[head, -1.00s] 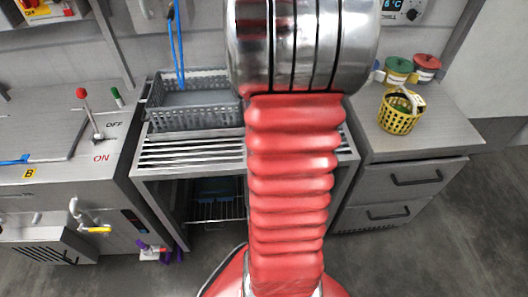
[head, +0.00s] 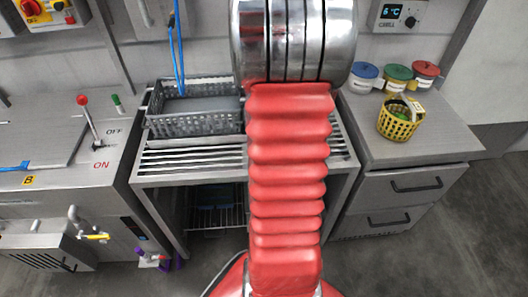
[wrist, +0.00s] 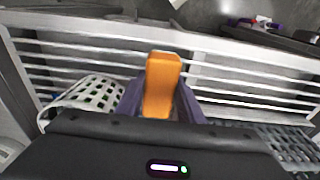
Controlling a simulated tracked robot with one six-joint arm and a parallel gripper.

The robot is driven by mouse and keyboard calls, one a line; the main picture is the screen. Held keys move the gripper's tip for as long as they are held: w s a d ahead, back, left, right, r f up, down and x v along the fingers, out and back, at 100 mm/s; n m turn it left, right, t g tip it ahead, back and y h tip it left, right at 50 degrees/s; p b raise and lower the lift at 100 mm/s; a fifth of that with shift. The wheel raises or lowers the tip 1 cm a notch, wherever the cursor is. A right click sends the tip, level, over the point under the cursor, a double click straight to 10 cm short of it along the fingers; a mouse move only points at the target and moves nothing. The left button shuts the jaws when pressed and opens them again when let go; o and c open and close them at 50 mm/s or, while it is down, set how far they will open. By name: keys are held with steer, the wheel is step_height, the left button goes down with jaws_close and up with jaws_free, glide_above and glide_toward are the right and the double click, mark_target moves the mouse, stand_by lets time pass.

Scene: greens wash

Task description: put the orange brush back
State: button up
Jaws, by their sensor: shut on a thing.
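The orange brush (wrist: 162,72) shows in the wrist view as an orange block, upright in the picture. My gripper (wrist: 160,98) is shut on it, with a dark purple-grey finger on each side. The brush is over the pale slatted drain rack (wrist: 225,72); I cannot tell whether it touches the slats. Its lower end is hidden by the gripper body. In the head view my red arm and metal joint hide the gripper and brush.
A grey perforated basket (head: 195,122) stands left of my arm. A yellow basket (head: 397,127) stands on the right counter, near blue (head: 363,78), green (head: 397,79) and red (head: 424,75) lidded pots. A pale perforated basket (wrist: 95,95) is left in the wrist view.

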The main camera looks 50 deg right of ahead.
steer(key=shift+f, duration=1.85)
steer(key=o, duration=1)
steer(key=shift+f, duration=0.1)
steer(key=r, duration=0.8)
steer(key=s+a+r, duration=0.1)
steer(key=r, duration=0.3)
